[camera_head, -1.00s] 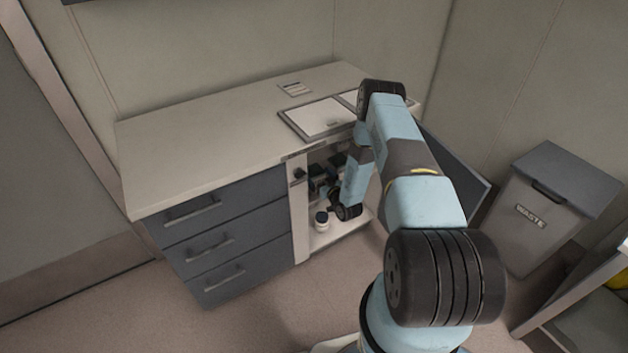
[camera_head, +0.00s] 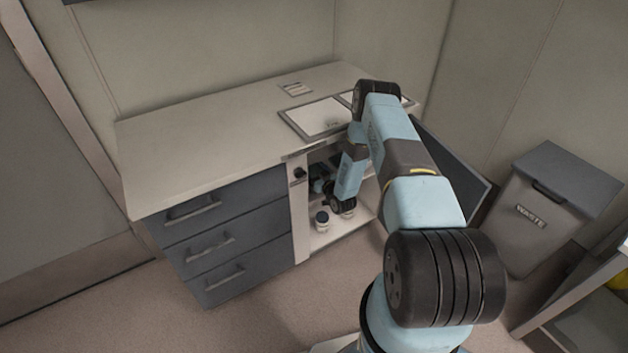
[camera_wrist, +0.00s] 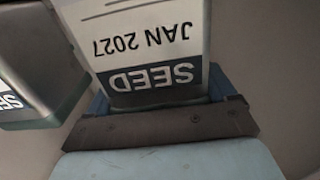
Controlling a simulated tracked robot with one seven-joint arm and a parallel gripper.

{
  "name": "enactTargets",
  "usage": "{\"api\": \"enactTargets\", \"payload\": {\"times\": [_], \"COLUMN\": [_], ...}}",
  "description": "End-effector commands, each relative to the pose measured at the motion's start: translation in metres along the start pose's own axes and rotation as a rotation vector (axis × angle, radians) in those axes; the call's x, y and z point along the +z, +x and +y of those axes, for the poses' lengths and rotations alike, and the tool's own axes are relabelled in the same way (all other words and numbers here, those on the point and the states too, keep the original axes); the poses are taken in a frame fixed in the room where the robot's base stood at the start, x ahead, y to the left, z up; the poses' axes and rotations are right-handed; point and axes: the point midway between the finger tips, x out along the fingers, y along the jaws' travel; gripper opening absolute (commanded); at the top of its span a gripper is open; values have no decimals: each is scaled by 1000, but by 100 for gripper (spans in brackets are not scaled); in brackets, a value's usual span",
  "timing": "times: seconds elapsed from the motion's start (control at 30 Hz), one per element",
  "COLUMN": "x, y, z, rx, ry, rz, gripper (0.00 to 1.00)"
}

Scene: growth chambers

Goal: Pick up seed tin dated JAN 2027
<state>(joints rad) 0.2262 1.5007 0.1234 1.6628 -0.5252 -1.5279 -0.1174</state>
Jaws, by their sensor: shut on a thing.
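The seed tin (camera_wrist: 145,40) has a white label reading SEED and JAN 2027, upside down in the wrist view. My gripper (camera_wrist: 160,105) is shut on it, with the dark jaw edge across the tin's dark label band. A second tin (camera_wrist: 40,75), also marked SEED, stands apart at the left; its date is out of view. In the head view my forearm reaches into the open cabinet below the counter. The held tin cannot be made out there.
The counter (camera_head: 210,140) is above, with drawers (camera_head: 230,240) to the left. The open cabinet door (camera_head: 450,165) is at the right, near a waste bin (camera_head: 545,210).

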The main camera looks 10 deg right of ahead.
Motion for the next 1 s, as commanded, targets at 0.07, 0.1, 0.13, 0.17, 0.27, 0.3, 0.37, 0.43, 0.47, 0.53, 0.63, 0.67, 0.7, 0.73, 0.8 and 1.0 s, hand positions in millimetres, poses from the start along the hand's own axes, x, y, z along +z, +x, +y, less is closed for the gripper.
{"api": "enactTargets", "payload": {"times": [0.07, 0.1, 0.13, 0.17, 0.27, 0.3, 0.37, 0.43, 0.47, 0.53, 0.63, 0.67, 0.7, 0.73, 0.8, 1.0], "x": [0, 0, 0, 0, 0, 0, -1, -4, -6, -12, -26, -30, -37, -43, -54, -82], "y": [0, 0, 0, 0, 0, 0, 0, 0, 0, 0, 0, 0, 0, 0, 0, 0], "z": [0, 0, 0, 0, 1, 1, 1, 1, 1, 2, 2, 2, 2, 2, 2, 2], "rx": [0, 0, 0, 0, 1, 1, 1, 1, 1, 1, 2, 2, 2, 2, 2, 2], "ry": [0, 0, 0, 0, 0, 0, 0, 0, -1, 0, -1, -1, -1, -1, -1, 0], "rz": [0, 0, 0, 1, 1, 1, 1, 1, 2, 2, 3, 2, 2, 3, 2, 1], "gripper": [53, 49, 46, 46, 46, 46, 46, 46, 46, 46, 46, 46, 46, 46, 46, 46]}}
